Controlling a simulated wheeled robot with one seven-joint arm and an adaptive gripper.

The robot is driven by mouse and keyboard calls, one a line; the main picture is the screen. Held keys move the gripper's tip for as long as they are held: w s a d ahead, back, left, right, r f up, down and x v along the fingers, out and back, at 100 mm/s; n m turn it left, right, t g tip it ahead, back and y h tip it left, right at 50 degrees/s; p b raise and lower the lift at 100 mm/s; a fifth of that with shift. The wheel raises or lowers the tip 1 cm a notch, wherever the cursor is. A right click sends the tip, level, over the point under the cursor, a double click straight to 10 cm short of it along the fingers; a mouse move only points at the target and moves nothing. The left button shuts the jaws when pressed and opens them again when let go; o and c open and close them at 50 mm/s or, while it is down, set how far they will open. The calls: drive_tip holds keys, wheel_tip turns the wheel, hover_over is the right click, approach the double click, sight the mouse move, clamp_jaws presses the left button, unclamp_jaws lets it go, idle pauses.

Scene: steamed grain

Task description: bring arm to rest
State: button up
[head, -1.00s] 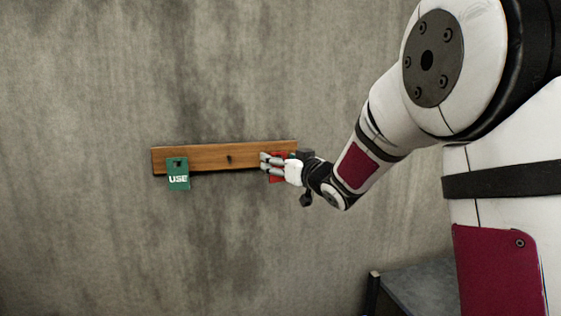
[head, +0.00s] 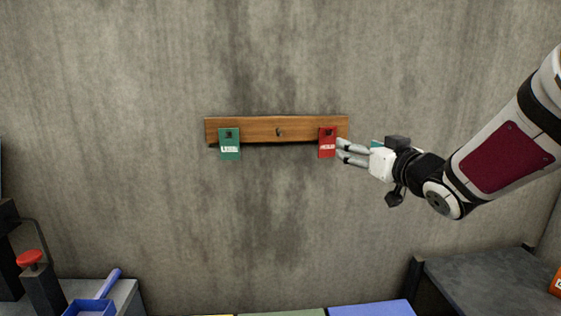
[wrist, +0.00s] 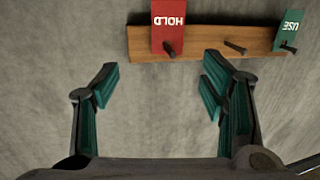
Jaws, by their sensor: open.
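My gripper (head: 342,151) is at the right end of the wooden peg board on the wall, just right of the red tag (head: 327,143). In the wrist view its two fingers (wrist: 160,85) are spread apart with nothing between them. The red tag, reading HOLD in the wrist view (wrist: 168,25), hangs on the board's right peg. My gripper appears clear of it. My arm reaches in from the right side of the head view.
The wooden board (head: 255,129) has a bare middle peg (head: 280,132) and a green tag (head: 229,144) on its left peg. A dark bench (head: 480,285) stands lower right. A blue scoop-like tray (head: 92,307) and a red-knobbed device (head: 35,275) are lower left.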

drive_tip(key=s+a+f+m+g+h, duration=0.1)
drive_tip(key=s+f+g, duration=0.2)
drive_tip(key=s, duration=0.8)
drive_tip(key=s+a+f+g+h, duration=0.1)
drive_tip(key=s+f+g, duration=0.3)
drive_tip(key=s, duration=0.7)
drive_tip(key=s+a+f+m+g+h, duration=0.1)
drive_tip(key=s+g, duration=0.4)
drive_tip(key=s, duration=0.6)
wheel_tip(320, 180, down, 2)
drive_tip(key=shift+a+f+m+h, duration=0.2)
drive_tip(key=shift+a+m+h, duration=0.1)
drive_tip(key=shift+a, duration=0.2)
